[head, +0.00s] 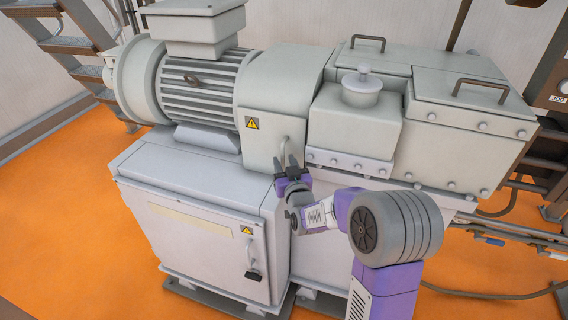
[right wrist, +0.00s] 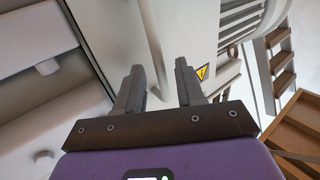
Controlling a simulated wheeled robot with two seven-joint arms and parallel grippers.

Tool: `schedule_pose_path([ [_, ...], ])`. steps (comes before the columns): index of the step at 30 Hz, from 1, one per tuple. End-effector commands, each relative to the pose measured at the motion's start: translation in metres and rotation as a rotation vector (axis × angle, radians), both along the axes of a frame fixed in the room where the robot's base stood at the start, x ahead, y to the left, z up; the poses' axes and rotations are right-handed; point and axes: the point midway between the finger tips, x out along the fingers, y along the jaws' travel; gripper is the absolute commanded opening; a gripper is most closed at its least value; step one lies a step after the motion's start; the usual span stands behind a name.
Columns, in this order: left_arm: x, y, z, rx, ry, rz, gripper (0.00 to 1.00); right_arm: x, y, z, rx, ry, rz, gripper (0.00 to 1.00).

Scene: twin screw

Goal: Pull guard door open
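The guard door (head: 262,130) is the pale grey panel between the motor and the hopper block, with a yellow warning triangle. Its slim upright handle (head: 284,146) is at its right side. My right gripper (head: 287,163) is in front of the lower part of the handle, fingers pointing at the panel. In the right wrist view, my right gripper (right wrist: 159,76) is open, and the handle bar (right wrist: 154,52) runs into the gap between the fingers. I cannot tell whether the fingers touch it. The door looks shut. My left gripper is not in view.
The ribbed motor (head: 200,82) is left of the door. A cabinet (head: 190,235) with its own black-latched handle is below it. A bolted block with a lidded port (head: 362,85) is close on the right. Orange floor (head: 75,215) is clear at left.

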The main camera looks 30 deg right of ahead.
Motion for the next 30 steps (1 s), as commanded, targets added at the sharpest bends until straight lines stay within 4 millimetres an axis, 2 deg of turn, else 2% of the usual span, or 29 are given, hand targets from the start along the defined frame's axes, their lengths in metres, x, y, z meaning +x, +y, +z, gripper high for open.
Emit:
schedule_pose_path([
  [4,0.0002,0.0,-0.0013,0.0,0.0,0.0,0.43,0.0081,-0.0024,-0.0004,0.0,0.0,0.0,0.38],
  [12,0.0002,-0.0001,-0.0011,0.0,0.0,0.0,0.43,0.0092,-0.0027,-0.0003,0.0,0.001,0.0,0.38],
  [20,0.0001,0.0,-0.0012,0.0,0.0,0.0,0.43,0.009,-0.0026,-0.0004,0.0,0.001,0.0,0.0],
  [30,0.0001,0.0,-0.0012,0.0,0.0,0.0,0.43,0.0091,-0.0023,-0.0004,0.0,0.001,0.0,0.0],
])
